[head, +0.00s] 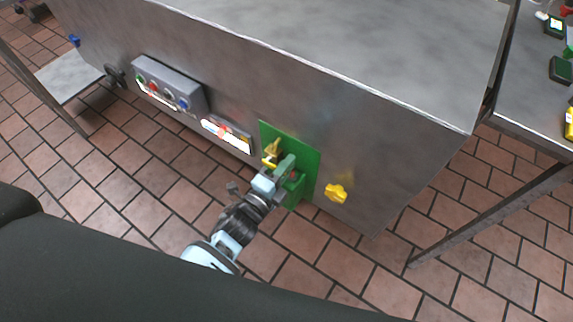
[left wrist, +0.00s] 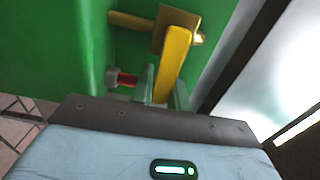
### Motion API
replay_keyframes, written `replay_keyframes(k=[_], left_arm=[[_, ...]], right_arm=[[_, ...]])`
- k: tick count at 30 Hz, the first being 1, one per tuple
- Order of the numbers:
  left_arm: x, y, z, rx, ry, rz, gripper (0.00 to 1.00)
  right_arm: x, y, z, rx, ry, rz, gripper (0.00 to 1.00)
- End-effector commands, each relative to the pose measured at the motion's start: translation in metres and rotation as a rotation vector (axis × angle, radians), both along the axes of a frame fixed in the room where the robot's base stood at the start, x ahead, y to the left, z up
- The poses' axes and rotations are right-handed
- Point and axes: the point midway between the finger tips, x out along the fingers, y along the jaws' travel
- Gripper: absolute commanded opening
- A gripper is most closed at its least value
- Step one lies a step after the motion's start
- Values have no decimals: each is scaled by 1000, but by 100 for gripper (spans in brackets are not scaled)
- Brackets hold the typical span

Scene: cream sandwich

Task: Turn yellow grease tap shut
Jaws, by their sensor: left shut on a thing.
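The yellow tap (head: 270,153) sits on a green panel (head: 303,144) on the steel cabinet's front in the head view. In the left wrist view its yellow lever (left wrist: 174,60) runs down from a square yellow block with a yellow bar going sideways. My left gripper (head: 284,167) reaches the panel from below. In the left wrist view my left gripper (left wrist: 163,85) has its green fingers on either side of the lever's lower end, shut on it. The fingers hide part of the panel. My right gripper is not in view.
A second yellow knob (head: 336,193) sits on the cabinet front, right of the panel. A grey control box (head: 168,85) with buttons is to the left. A red part (left wrist: 127,80) is left of the lever in the wrist view. Tiled floor lies below.

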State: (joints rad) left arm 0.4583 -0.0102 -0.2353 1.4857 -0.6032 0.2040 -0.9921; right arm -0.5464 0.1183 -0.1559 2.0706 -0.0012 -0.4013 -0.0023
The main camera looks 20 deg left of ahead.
Motion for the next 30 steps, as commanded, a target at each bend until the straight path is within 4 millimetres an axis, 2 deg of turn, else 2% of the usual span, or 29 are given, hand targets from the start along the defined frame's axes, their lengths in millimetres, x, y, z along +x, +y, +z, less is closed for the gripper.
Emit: replay_keyframes(k=[17, 18, 22, 30], left_arm=[[-1, 0, -3, 33, -8, 0, 0], [-1, 0, -3, 33, -8, 0, 19], [-1, 0, -3, 32, -8, 0, 36], [0, 0, -2, 30, -10, 0, 38]], right_arm=[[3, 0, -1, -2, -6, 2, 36], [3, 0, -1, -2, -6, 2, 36], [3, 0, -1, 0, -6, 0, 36], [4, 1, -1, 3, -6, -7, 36]])
